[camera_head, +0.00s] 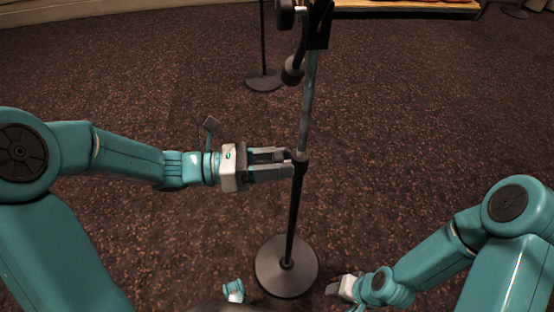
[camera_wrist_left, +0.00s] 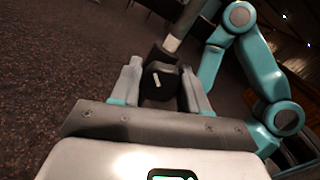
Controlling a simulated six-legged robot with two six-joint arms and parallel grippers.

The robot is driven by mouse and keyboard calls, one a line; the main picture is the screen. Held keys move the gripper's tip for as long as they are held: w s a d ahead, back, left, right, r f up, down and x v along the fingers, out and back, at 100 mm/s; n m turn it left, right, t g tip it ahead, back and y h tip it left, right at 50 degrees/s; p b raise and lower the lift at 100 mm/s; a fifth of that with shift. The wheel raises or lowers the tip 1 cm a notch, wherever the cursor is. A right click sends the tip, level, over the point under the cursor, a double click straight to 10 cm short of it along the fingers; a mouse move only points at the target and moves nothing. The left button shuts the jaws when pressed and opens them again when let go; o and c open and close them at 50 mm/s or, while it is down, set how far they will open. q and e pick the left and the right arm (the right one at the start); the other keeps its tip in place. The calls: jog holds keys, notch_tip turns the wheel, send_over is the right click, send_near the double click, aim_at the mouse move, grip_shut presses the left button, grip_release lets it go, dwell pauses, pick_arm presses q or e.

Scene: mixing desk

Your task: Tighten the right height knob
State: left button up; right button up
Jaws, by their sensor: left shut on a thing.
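A microphone stand stands upright in front of me, with a grey upper tube (camera_head: 308,100), a black lower pole (camera_head: 292,220) and a round dark base (camera_head: 286,266). My left gripper (camera_head: 288,165) reaches in level from the left to the stand's collar, where the tube enters the black pole. In the left wrist view, the black height knob (camera_wrist_left: 160,82) with a short white mark sits between the fingers, and the gripper is shut on it. The fingers largely hide the knob in the head view. My right gripper (camera_head: 336,287) is low, right of the base; its fingers are unclear.
A second stand with a round base (camera_head: 264,80) stands farther back, left of the near stand. A black boom part with a dark cylindrical end (camera_head: 292,71) hangs beside the near stand's top. A wooden bench (camera_head: 405,7) is at the back. The carpet around is clear.

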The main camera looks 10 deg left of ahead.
pick_arm(q)
jog(key=m+b, duration=0.1)
jog(key=m, duration=0.2)
jog(key=shift+f+b, duration=0.25)
jog(key=shift+b, duration=0.15)
jog(key=shift+m+b, duration=0.35)
jog(key=shift+m, duration=0.45)
jog(key=shift+r+m, duration=0.2)
jog(key=shift+m, duration=0.3)
jog(key=o, duration=1)
jog(key=shift+d, duration=0.1)
jog(key=shift+o, duration=0.2)
